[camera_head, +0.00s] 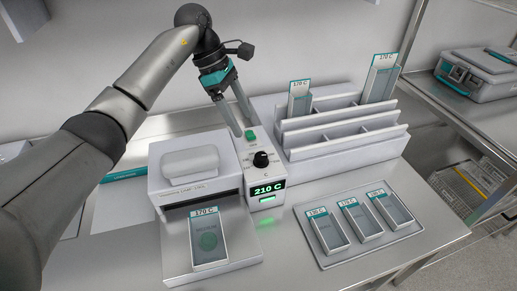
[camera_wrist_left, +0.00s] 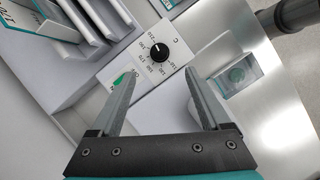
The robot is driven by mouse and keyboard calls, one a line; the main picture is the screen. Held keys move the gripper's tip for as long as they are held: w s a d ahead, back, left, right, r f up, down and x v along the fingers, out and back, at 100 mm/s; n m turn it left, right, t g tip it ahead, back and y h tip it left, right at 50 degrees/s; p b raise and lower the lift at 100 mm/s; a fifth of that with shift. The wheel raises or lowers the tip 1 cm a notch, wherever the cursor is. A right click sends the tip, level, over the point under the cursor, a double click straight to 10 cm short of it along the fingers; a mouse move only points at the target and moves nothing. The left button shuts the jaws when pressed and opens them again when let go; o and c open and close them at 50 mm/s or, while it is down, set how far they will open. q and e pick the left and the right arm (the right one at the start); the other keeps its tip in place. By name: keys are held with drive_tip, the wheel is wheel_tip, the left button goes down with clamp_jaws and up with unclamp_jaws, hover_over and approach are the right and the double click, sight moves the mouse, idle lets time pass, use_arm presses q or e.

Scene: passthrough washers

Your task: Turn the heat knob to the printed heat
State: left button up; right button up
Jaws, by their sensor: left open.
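The black heat knob (camera_head: 261,159) is on the sloped white control panel (camera_head: 255,173), above a green display (camera_head: 268,189) that reads 210 C. The wrist view shows the knob (camera_wrist_left: 159,52) inside a ring of printed numbers, its white mark toward the upper left. A pouch labelled 170 C (camera_head: 208,241) lies on the sealer's front plate. My left gripper (camera_head: 245,125) is open and empty, above and behind the knob. In the wrist view its fingertips (camera_wrist_left: 162,72) are to either side and short of the knob, not visibly touching it. My right gripper is not in view.
A green button (camera_head: 251,135) sits on the panel behind the knob. The white sealer body (camera_head: 172,186) is left of it, and a slotted rack (camera_head: 350,150) with tall pouches is right. A tray (camera_head: 348,262) with 3 labelled pouches lies at front right.

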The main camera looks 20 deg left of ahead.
sight(260, 155)
use_arm(q)
drive_tip(key=p+x, duration=0.1)
drive_tip(key=x, duration=1)
drive_tip(key=shift+d+f, duration=0.15)
drive_tip(key=shift+f, duration=0.15)
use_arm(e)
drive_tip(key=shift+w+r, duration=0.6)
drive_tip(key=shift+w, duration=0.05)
use_arm(q)
drive_tip(key=shift+c, duration=0.2)
clamp_jaws()
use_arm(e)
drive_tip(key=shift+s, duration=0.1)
